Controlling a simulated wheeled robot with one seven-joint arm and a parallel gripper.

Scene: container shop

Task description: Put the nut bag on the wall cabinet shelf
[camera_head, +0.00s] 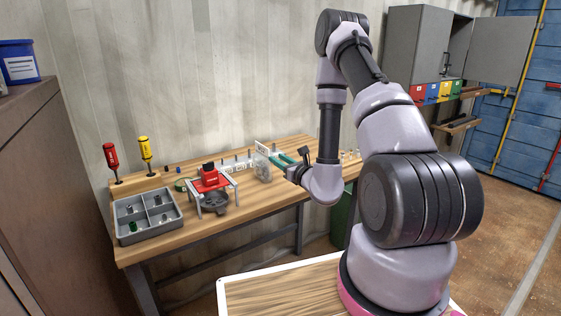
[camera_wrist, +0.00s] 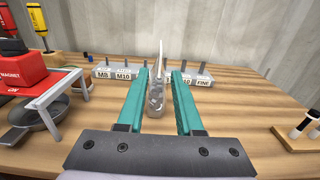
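The nut bag, a clear pouch of nuts with a white header (camera_head: 262,150), stands upright on the wooden workbench near its back. In the wrist view the nut bag (camera_wrist: 156,92) shows edge-on between the two teal fingers. My gripper (camera_head: 284,159) reaches over the bench to the bag; in the wrist view my gripper (camera_wrist: 162,76) is open, with a gap visible between the bag and the right finger. The grey wall cabinet (camera_head: 414,42) hangs at the upper right with its right door (camera_head: 500,50) swung open. Its shelf is hard to make out.
A label rack (camera_wrist: 120,76) stands behind the bag. A red magnet stand (camera_head: 210,180), grey divided tray (camera_head: 146,216) and two screwdrivers (camera_head: 145,150) are on the left of the bench. Coloured bins (camera_head: 432,93) hang under the cabinet.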

